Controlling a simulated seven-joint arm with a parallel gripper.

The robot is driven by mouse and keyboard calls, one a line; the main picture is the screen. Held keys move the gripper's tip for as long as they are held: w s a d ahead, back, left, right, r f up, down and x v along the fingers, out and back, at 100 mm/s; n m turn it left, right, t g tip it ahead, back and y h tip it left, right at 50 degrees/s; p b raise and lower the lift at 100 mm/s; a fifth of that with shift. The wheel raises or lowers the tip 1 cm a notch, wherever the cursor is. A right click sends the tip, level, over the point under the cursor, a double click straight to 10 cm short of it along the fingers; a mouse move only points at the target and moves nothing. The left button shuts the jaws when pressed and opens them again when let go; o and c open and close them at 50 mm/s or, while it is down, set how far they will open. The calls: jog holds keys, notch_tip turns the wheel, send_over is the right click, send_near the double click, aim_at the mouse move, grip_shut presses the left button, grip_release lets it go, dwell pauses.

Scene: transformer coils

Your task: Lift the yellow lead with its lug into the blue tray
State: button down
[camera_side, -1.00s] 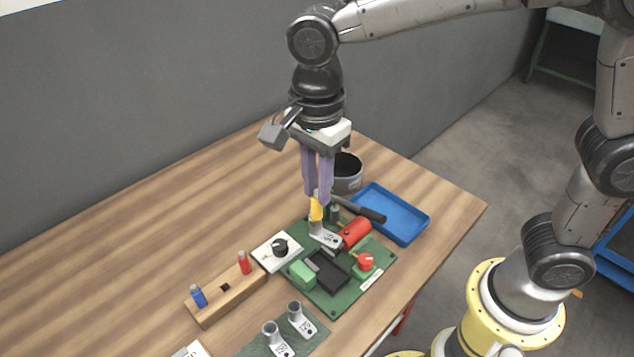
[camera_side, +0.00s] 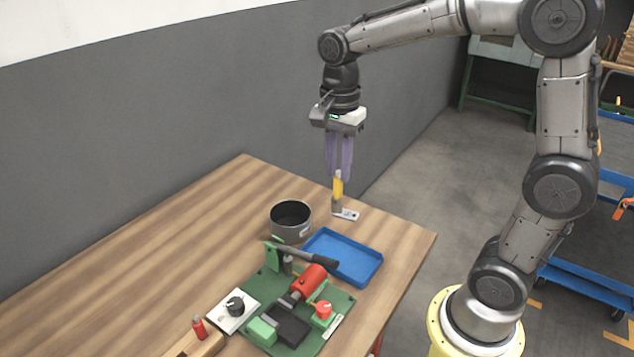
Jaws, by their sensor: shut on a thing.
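My gripper (camera_side: 339,175) is shut on the yellow lead (camera_side: 338,188), which hangs upright between the purple fingers. The grey lug (camera_side: 346,213) is at the lead's lower end, with its flat tongue pointing right. The blue tray (camera_side: 372,275) lies on the table and looks empty. In the picture the lug is just above the tray's far edge, clear of it. From this one angle I cannot tell its exact height or whether it is over the tray.
A dark pot (camera_side: 290,222) stands left of the tray. A green board (camera_side: 334,338) with a red cylinder (camera_side: 307,281) and a black-handled lever (camera_side: 312,256) is in front, the lever's end close to the tray. A white block with a black knob (camera_side: 234,306) is at left.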

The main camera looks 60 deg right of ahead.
aim_at(339, 192)
jog(key=shift+d+f, duration=0.15)
jog(key=shift+d, duration=0.2)
jog(key=shift+f, duration=3.15)
notch_tip(339, 192, down, 7)
jog(key=shift+r, duration=0.2)
jog(key=shift+c, duration=1.4)
grip_release()
jog(key=shift+r, duration=0.1)
jog(key=shift+r, duration=4.45)
